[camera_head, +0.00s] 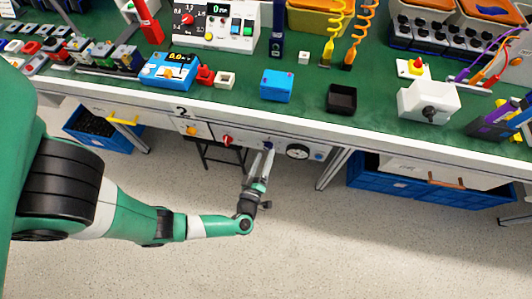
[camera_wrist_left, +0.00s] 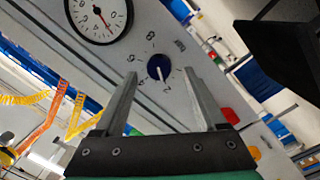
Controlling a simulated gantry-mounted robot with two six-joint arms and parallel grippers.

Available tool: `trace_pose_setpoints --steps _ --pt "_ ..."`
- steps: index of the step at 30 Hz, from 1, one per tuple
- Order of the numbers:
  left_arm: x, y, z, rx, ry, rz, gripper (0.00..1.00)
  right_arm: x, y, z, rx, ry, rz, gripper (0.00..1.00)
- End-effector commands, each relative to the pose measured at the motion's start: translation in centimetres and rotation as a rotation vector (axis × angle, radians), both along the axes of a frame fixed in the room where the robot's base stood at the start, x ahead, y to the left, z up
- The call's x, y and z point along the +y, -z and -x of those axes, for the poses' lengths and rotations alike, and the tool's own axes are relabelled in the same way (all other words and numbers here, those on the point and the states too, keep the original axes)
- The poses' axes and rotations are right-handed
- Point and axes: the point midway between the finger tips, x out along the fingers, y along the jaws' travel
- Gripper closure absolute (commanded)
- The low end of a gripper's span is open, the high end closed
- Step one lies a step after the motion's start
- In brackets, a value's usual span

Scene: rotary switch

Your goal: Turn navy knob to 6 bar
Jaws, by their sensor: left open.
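The navy knob (camera_wrist_left: 158,66) is on the pale front panel under the bench, with a number scale printed around it. A white mark on the knob points roughly toward the 2 in the wrist view. The knob also shows small and blue in the head view (camera_head: 269,146). My left gripper (camera_head: 262,160) is open just in front of the panel. In the wrist view its two fingertips (camera_wrist_left: 160,74) are spread to either side of the knob, and nothing is held. I cannot tell whether either finger touches the knob. My right gripper is not in view.
A round gauge (camera_wrist_left: 100,17) with a red needle sits beside the knob; it also shows in the head view (camera_head: 297,151). A red switch (camera_head: 227,140) is on the knob's other side. Blue crates (camera_head: 368,178) stand under the bench. The floor in front is clear.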

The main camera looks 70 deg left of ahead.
Motion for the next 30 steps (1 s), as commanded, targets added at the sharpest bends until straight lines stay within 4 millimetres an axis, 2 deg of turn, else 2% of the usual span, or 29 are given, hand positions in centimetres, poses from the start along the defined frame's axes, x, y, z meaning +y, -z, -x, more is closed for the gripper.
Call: trace_pose_setpoints --steps 6,14,17,27,30 --pt "1.9 0.0 -1.3 -0.002 -0.002 0.001 0.27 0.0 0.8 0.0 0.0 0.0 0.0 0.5" --pt "2.0 -0.1 -1.5 -0.001 0.001 0.001 0.27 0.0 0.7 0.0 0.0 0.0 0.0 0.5" --pt "1.9 -0.1 -1.5 -0.001 0.001 0.001 0.41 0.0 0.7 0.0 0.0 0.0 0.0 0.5" --pt "1.9 -0.1 -1.5 -0.001 0.001 0.0 1.0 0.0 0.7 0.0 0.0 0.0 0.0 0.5" --pt "1.9 -0.1 -1.5 -0.002 0.001 -0.001 1.0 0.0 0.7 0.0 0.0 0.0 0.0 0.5"
